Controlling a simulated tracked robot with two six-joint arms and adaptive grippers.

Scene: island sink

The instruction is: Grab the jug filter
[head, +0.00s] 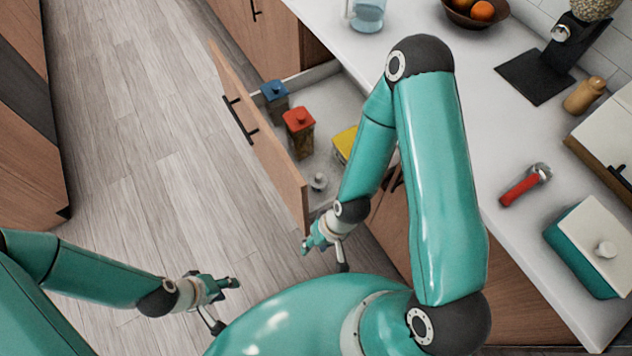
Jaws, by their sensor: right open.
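A clear jug (367,15) with bluish contents stands on the counter at the top, cut off by the picture edge; I cannot make out a filter in it. A small pale grey knobbed object (319,181) is in the open drawer (325,162); I cannot tell whether it is the jug filter. My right gripper (323,258) is open and empty, in front of the drawer's near end and apart from the grey object. My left gripper (226,305) is open and empty over the floor at lower left.
The drawer also holds a blue-lidded jar (275,98), a red-lidded jar (299,132) and a yellow-lidded container (345,143), partly behind my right arm. The counter bears a fruit bowl (474,12), a red-handled tool (524,186) and a teal box (588,255).

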